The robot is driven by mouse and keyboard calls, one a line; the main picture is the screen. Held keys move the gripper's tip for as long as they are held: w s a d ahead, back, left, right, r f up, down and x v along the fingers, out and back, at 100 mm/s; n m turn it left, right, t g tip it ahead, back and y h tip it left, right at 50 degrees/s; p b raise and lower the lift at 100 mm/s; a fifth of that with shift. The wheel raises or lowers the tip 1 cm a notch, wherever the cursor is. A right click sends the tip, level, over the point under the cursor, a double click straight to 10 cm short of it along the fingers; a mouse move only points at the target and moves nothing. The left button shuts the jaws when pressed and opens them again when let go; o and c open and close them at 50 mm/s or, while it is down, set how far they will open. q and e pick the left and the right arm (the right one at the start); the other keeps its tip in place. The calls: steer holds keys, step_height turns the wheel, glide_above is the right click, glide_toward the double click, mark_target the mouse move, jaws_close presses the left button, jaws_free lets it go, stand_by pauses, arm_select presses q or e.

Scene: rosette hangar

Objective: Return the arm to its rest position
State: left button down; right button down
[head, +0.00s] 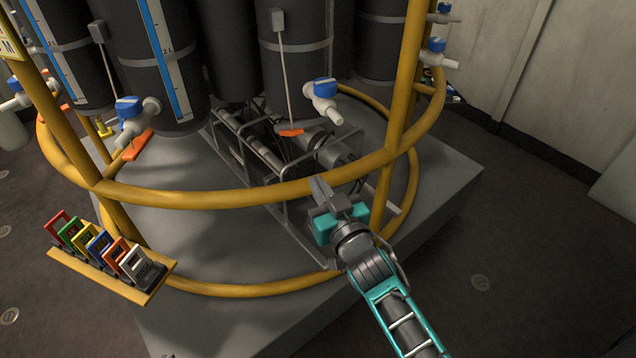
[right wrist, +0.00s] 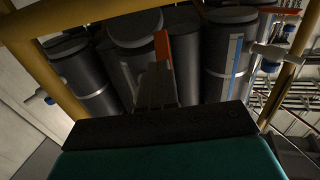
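My right arm comes in from the bottom right in the head view. Its gripper (head: 321,190) is in front of the yellow ring frame (head: 215,198), with its fingers close together and pointing up toward the black bottles. In the right wrist view the fingers (right wrist: 156,85) also look shut together. An orange-red piece (right wrist: 163,47) shows just past their tips; it appears to be behind them, not held. My left gripper is not in view.
Black bottles (head: 293,80) with blue-topped white valves (head: 324,102) stand inside the yellow frame. A grey platform (head: 440,190) lies below. Open floor (head: 545,250) is at right, before a pale wall.

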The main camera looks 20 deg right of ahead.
steer(key=s+f+g, duration=0.3)
steer(key=s+f, duration=0.4)
steer(key=s, duration=0.2)
steer(key=s+d+f+n+g, duration=0.1)
steer(key=s+f+g, duration=0.3)
steer(key=s, duration=0.5)
step_height(320, 180, down, 3)
steer(key=shift+s+r+n, duration=0.1)
steer(key=shift+s+n, duration=0.2)
steer(key=shift+s, duration=0.1)
stand_by(1.0)
